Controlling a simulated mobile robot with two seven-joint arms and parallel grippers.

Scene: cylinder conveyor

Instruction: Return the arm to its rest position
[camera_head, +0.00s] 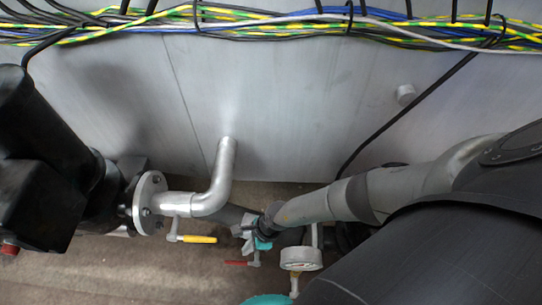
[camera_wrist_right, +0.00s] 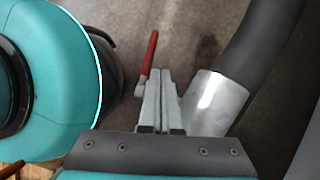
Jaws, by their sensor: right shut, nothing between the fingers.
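My right gripper (camera_wrist_right: 162,73) is shut and empty in the right wrist view, its two grey fingers side by side with no gap. Just left of the fingertips a red lever handle (camera_wrist_right: 149,55) stands up. Right of the fingers is a shiny silver pipe end (camera_wrist_right: 215,100); I cannot tell whether the fingers touch either one. In the head view the small right gripper is hard to pick out among the pipe fittings. A large dark shape fills the lower right there. My left gripper is not in view.
Grey metal wall with cable bundle (camera_head: 300,25) along the top. A bent silver pipe (camera_head: 222,175), a flange (camera_head: 150,203), a yellow lever (camera_head: 198,239), a red lever (camera_head: 240,263) and a gauge (camera_head: 301,259) crowd the middle. A black machine (camera_head: 45,150) stands left.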

